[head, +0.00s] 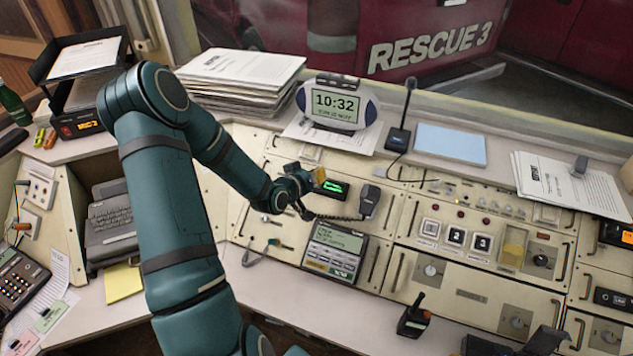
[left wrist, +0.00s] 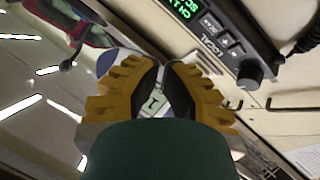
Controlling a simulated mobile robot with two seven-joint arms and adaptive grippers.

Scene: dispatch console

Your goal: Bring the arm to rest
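My left gripper (head: 312,192) hangs over the middle of the console, just left of a small radio with a green display (head: 335,188). In the left wrist view its two yellow, ridged fingers with black pads (left wrist: 164,80) stand apart with a narrow gap. Nothing is held between them; part of the clock (left wrist: 155,102) shows through the gap. The radio (left wrist: 215,30) with its knob lies beyond the right finger. My left arm reaches in from the lower left of the head view. Dark parts at the lower right edge may belong to my right gripper, but I cannot be sure.
A handset (head: 370,201) on a coiled cord hangs right of the radio. A desk microphone (head: 400,130), the clock (head: 338,104) and paper stacks (head: 243,70) line the back ledge. The front ledge (head: 370,325) has bare room.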

